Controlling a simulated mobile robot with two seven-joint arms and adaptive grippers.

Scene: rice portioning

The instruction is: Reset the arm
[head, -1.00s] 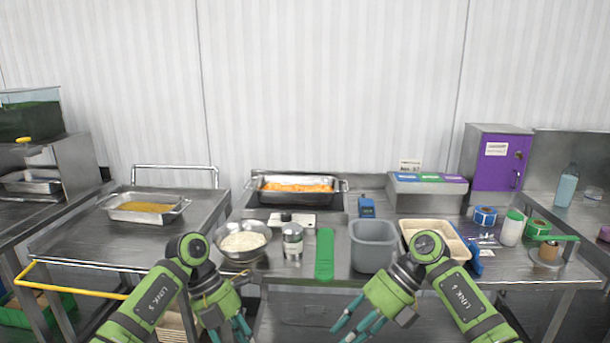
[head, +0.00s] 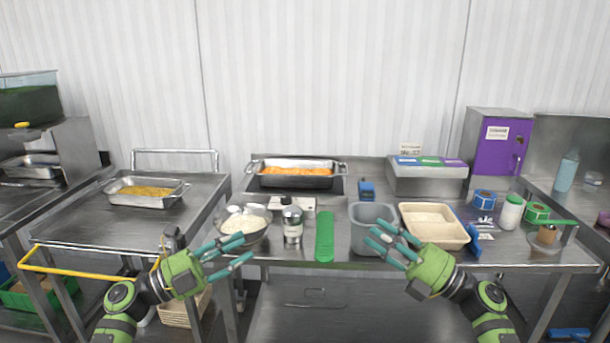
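My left gripper (head: 232,257) is in front of the table's front edge, below and slightly overlapping the metal bowl of rice (head: 243,224). Its teal fingers are spread open and hold nothing. My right gripper (head: 384,243) is in front of the grey bin (head: 371,215), with its fingers spread open and empty. They cover part of the bin's front. I cannot tell whether they touch it.
Behind are a pan of orange food (head: 296,172) and a purple cabinet (head: 494,145). The air in front is clear between the grippers.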

